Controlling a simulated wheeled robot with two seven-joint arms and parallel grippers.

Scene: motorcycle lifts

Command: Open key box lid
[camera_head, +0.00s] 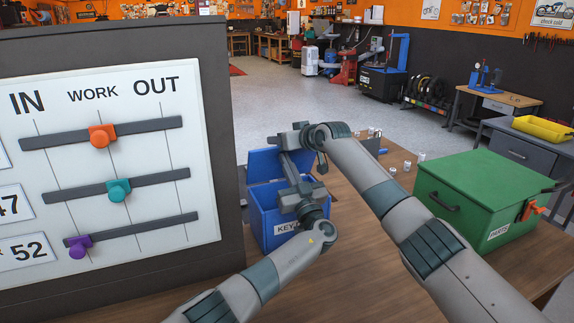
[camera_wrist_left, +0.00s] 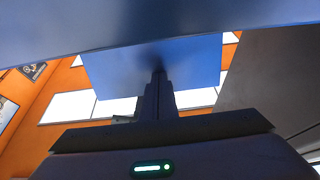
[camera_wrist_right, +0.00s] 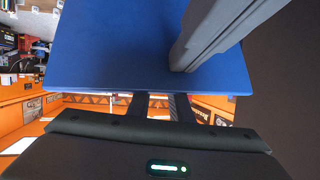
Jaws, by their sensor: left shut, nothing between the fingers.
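The blue key box (camera_head: 272,232) stands on the wooden table, its front label partly covered by my left wrist. Its blue lid (camera_head: 264,166) is tilted up at the back. My left gripper (camera_head: 286,158) is shut and empty, reaching up in front of the lid; in the left wrist view its closed fingers (camera_wrist_left: 159,80) point at a blue surface. My right gripper (camera_head: 272,143) is at the lid's upper edge. In the right wrist view its fingers (camera_wrist_right: 160,104) are apart, and their tips are hidden at the edge of the blue lid (camera_wrist_right: 120,50).
A large board (camera_head: 150,220) with colored sliders stands close on the left. A green parts box (camera_head: 480,190) with an orange latch sits on the right of the table (camera_head: 350,275). Small canisters (camera_head: 407,165) stand near the back edge.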

